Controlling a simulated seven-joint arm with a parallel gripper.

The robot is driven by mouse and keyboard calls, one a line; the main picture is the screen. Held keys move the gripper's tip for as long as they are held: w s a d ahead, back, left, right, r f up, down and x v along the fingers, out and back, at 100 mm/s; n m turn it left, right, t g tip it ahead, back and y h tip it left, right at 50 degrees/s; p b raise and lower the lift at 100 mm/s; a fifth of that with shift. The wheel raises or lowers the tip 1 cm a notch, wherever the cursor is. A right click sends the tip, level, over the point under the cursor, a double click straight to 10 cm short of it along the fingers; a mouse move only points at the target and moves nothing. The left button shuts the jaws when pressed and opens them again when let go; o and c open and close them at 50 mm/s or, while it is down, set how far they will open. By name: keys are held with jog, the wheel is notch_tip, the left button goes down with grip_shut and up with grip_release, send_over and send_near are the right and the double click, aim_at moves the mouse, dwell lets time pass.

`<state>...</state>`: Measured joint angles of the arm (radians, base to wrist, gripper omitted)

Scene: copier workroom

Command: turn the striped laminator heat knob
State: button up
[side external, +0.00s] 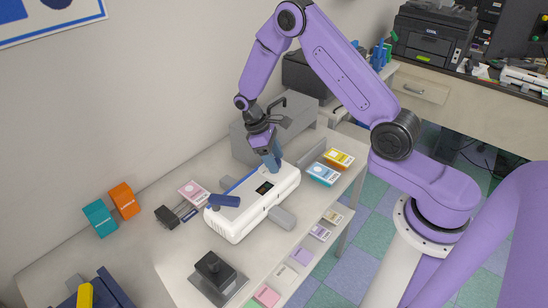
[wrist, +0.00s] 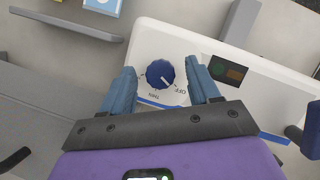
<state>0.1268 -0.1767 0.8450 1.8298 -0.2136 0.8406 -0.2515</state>
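The white laminator (side external: 257,208) stands on the table in the side view, and part of its top (wrist: 280,85) fills the middle of the wrist view. Its round dark blue heat knob (wrist: 160,73) has a white pointer stripe and sits on a pale dial printed with OFF and THIN. My gripper (wrist: 160,66) is open, with one blue finger on each side of the knob and a visible gap to each. In the side view my gripper (side external: 271,160) points down at the laminator's far end, and the knob is hidden there.
A dark display (wrist: 226,71) lies beside the knob. A blue bar (side external: 223,200) is on the laminator's near end. A grey box (side external: 245,147) stands behind my gripper. Card packs (side external: 323,173) lie right of the laminator, and a black block (side external: 214,268) stands in front.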

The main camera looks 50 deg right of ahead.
jog(key=v, duration=1.7)
jog(key=shift+r, duration=0.2)
jog(key=shift+a, duration=0.1)
jog(key=s+a+r+n+t, duration=0.1)
jog(key=s+a+r+n, duration=0.1)
jog(key=s+a, duration=0.35)
jog(key=s+a+r+n+t, duration=0.2)
jog(key=s+a, duration=0.1)
jog(key=s, duration=0.6)
jog(key=s+d+f+n+t+y, duration=0.1)
jog(key=s+d+n+y, duration=0.1)
jog(key=s, duration=1.7)
jog(key=shift+s+d+f+n, duration=0.15)
jog(key=shift+s+d+n, duration=0.1)
jog(key=shift+d+n, duration=0.3)
